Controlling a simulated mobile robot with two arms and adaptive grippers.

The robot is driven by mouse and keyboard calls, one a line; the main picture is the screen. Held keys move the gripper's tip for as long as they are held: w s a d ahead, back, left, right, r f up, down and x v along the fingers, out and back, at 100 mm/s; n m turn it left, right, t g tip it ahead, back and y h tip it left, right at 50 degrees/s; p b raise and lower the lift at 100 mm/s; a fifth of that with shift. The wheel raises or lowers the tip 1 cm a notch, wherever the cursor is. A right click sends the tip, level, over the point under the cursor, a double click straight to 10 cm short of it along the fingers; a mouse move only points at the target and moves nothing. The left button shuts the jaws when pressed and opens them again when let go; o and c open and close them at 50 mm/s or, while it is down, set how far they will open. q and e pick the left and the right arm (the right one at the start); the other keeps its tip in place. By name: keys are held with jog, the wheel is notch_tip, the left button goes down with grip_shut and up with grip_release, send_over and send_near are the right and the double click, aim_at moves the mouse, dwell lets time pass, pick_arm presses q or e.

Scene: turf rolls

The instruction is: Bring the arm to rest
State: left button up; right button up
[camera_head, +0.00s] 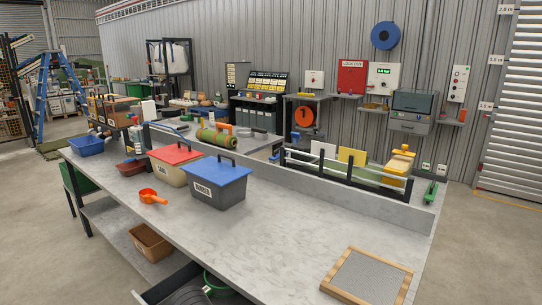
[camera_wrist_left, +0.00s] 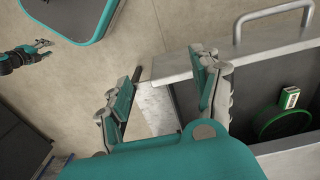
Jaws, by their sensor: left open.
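In the left wrist view my left gripper (camera_wrist_left: 166,68) is open, its two teal-padded fingers spread apart with nothing between them. It hangs near the corner of a grey bench or drawer edge, with the floor beyond. What looks like my right gripper (camera_wrist_left: 40,47) shows small at the upper left of that view, over the floor; its jaw state is unclear. Neither gripper shows in the head view.
An open drawer (camera_head: 147,297) with a green ring juts out at the front; its handle (camera_wrist_left: 270,12) is near my left gripper. The worktop (camera_head: 270,235) holds a blue-lidded bin (camera_head: 217,190), red-lidded bin (camera_head: 174,170), orange scoop (camera_head: 152,196) and wood-framed board (camera_head: 366,277). Its middle is clear.

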pick_arm(q)
jog(key=s+d+f+t+h, duration=0.25)
jog(key=s+d, duration=0.25)
jog(key=s, duration=0.3)
jog(key=s+a+f+n+t+y, duration=0.1)
jog(key=s+a+f+n+y, duration=0.1)
jog(key=s+a+n, duration=0.7)
jog(key=s+a+f+m+g, duration=0.1)
jog(key=s+f+m, duration=0.1)
jog(key=f, duration=1)
jog(key=s+a+f+m, duration=0.1)
jog(key=a+f+m, duration=0.1)
jog(key=f, duration=1)
jog(key=s+a+f+g, duration=0.1)
jog(key=s+a+f, duration=0.2)
jog(key=s+f, duration=1.4)
jog(key=shift+s+f, duration=0.2)
jog(key=shift+f, duration=0.2)
pick_arm(e)
jog(key=shift+w+a+r, duration=0.1)
jog(key=shift+w+a, duration=0.05)
jog(key=shift+w, duration=1.05)
